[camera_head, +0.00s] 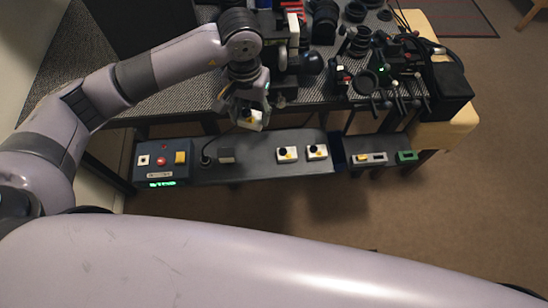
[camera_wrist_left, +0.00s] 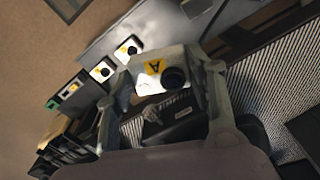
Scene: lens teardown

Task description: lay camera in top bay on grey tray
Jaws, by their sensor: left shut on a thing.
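My left gripper (camera_head: 248,114) is shut on a small white camera (camera_head: 252,121) with a black lens, held in the air near the front edge of the bench. The left wrist view shows the camera (camera_wrist_left: 160,78) between the two fingers, with a yellow "A" label and its round lens facing me. A long grey surface (camera_head: 262,171) lies below and in front of it. Two similar white cameras, one (camera_head: 287,154) left of the other (camera_head: 317,152), sit on it. I cannot tell for sure which surface is the grey tray, or make out its top bay. My right gripper is out of view.
A blue-grey control box (camera_head: 161,174) with red and yellow buttons stands at the left. A small dark tray (camera_head: 384,166) with yellow, grey and green pieces is at the right. The bench behind is crowded with lenses (camera_head: 366,82) and black equipment.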

